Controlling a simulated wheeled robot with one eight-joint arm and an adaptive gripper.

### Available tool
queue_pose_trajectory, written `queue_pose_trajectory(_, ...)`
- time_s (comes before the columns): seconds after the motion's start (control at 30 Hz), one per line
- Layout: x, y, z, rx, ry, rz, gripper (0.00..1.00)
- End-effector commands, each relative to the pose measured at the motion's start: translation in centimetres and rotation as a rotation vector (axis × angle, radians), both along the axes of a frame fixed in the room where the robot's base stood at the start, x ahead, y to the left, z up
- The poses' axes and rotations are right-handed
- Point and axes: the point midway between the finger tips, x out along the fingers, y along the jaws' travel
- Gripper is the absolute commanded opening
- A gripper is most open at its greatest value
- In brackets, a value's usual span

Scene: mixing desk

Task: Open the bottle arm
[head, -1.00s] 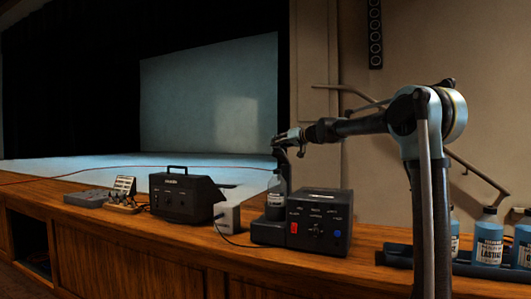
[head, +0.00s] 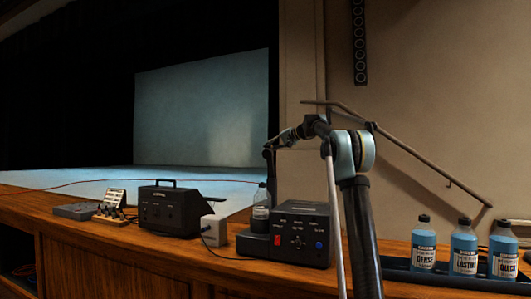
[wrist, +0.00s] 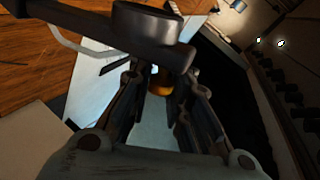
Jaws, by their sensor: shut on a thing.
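The black machine (head: 303,235) stands on the wooden desk, with a red switch and a blue knob on its front. A clear bottle (head: 261,212) stands upright at its left side. The dark bottle arm (head: 270,163) rises above the bottle. My gripper (head: 272,146) is at the upper end of that arm. In the wrist view my gripper (wrist: 160,74) is shut on the dark bottle arm (wrist: 100,32), which crosses the top of the picture with a round end. A small amber part shows between the fingers; the exact contact is partly hidden.
Three blue labelled bottles (head: 464,250) stand in a dark tray (head: 430,275) at the right. A black box with a handle (head: 168,208), a white box (head: 214,230) and a grey panel (head: 76,211) are to the left. A handrail (head: 410,155) runs along the wall.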

Motion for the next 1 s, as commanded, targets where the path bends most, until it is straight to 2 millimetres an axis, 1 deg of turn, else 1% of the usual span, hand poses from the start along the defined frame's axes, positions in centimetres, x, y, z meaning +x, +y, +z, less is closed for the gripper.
queue_pose_trajectory(0.03,0.8,-0.5,-0.1,0.005,0.021,-0.006,0.00)
queue_pose_trajectory(0.1,1.4,-0.7,0.0,0.017,0.057,-0.006,0.00)
queue_pose_trajectory(0.4,3.2,-1.3,0.0,0.057,0.174,-0.007,0.00)
queue_pose_trajectory(0.7,4.0,-1.6,-0.1,0.075,0.229,-0.007,0.00)
queue_pose_trajectory(1.0,4.1,-1.6,-0.1,0.078,0.240,-0.007,0.00)
